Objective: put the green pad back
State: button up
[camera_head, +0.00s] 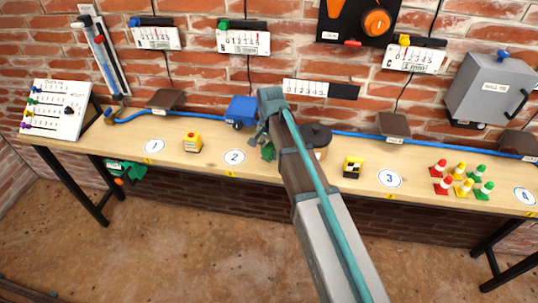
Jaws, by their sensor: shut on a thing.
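My arm reaches across the middle of the bench, and my gripper (265,142) is low over it, just right of the number 2 disc. A small dark green piece, which looks like the green pad (268,152), shows at the fingertips. My gripper is shut on it. The fingers are small and partly hidden by my arm, so I cannot tell whether the pad touches the bench top.
A blue hose (190,115) runs along the wall.

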aim_at(269, 145)
jog(key=shift+w+a+f+p, duration=0.1)
jog(key=shift+w+f+p, duration=0.1)
jog(key=shift+f+p, duration=0.35)
jog(key=shift+w+a+f+p, duration=0.15)
jog(key=shift+f+p, duration=0.1)
jog(key=shift+f, duration=0.6)
jog(key=shift+d+f, duration=0.1)
jog(key=shift+f, duration=0.55)
jog(key=shift+f, duration=0.1)
jog(key=o, duration=1)
notch_tip(269, 145, up, 12)
jog(key=b, duration=0.3)
